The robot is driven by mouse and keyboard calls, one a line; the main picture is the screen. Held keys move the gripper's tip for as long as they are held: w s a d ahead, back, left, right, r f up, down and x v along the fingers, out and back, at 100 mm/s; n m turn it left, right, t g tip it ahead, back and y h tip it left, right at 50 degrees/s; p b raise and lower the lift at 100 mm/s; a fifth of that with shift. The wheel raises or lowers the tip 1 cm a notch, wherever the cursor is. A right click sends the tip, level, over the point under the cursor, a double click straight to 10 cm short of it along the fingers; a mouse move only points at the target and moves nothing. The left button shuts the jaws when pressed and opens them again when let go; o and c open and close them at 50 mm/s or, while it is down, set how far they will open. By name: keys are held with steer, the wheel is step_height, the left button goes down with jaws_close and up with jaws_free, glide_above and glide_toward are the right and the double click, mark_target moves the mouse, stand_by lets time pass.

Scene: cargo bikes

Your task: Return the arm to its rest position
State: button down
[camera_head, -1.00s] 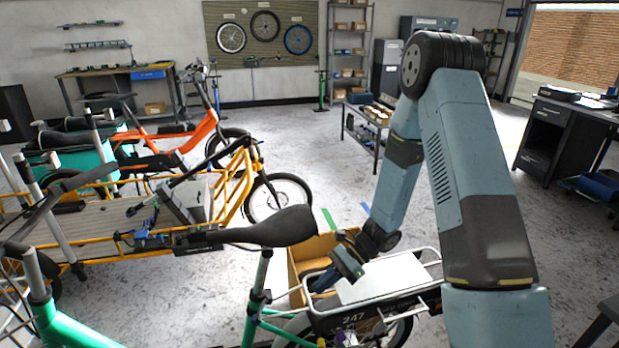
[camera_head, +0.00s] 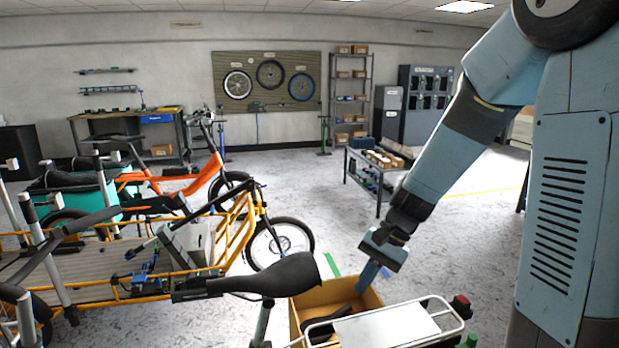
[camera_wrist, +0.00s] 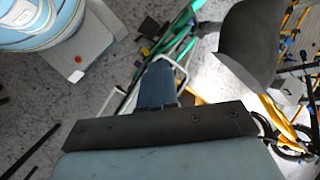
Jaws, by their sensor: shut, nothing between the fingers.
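My gripper (camera_head: 367,277) hangs from my blue-grey arm at the right of the head view, fingers pointing down. It is shut and empty. In the head view its fingertips overlap the cardboard box behind the white rear rack; the exact height above it cannot be told. In the wrist view the closed blue fingers (camera_wrist: 158,84) point at the floor and bike frames below.
The white rear rack (camera_head: 398,326) and open cardboard box (camera_head: 338,294) are close by the gripper. A black saddle (camera_head: 270,276) stands left of them. Yellow and orange cargo bikes fill the left. A low shelf table (camera_head: 372,165) stands behind; floor around it is clear.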

steer(key=s+d+r+n+t+h, duration=0.2)
steer(key=s+d+r+t+h, duration=0.1)
steer(key=r, duration=0.6)
steer(key=s+d+r+n+t+h, duration=0.2)
steer(key=s+d+r+t, duration=0.3)
steer(key=s+d+r, duration=0.3)
steer(key=shift+s+d+r+n+h, duration=0.3)
steer(key=shift+s+r+n+h, duration=0.1)
steer(key=shift+s+r+n, duration=0.3)
steer(key=c, duration=1.8)
jaws_free()
